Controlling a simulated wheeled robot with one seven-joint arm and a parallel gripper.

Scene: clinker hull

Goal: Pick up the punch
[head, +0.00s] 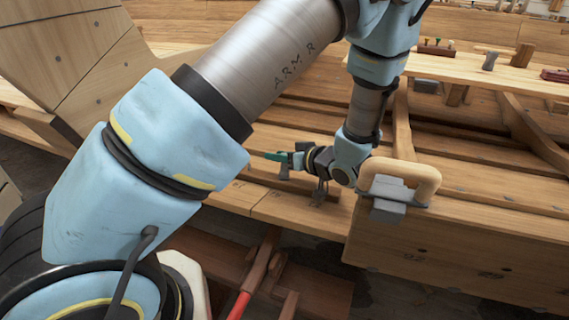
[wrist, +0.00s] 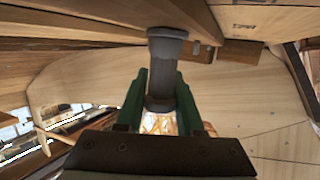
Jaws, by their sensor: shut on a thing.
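The punch (wrist: 165,62) is a dark grey metal rod with a wider round head, seen in the wrist view. It stands between the two green fingers of my gripper (wrist: 161,90), which are shut on its shaft. Its head sticks out beyond the fingertips. In the head view my gripper (head: 284,157) is low over the hull planks, partly behind my own arm. A small grey piece just under the fingers (head: 284,171) looks like part of the punch; I cannot tell whether it touches the plank.
A wooden-handled grey block (head: 388,212) sits on the plank edge right of my gripper. A dark clamp-like piece (head: 320,190) is close beneath the wrist. Upper right, a bench (head: 475,70) carries several tools. A red-handled tool (head: 240,303) lies lower down.

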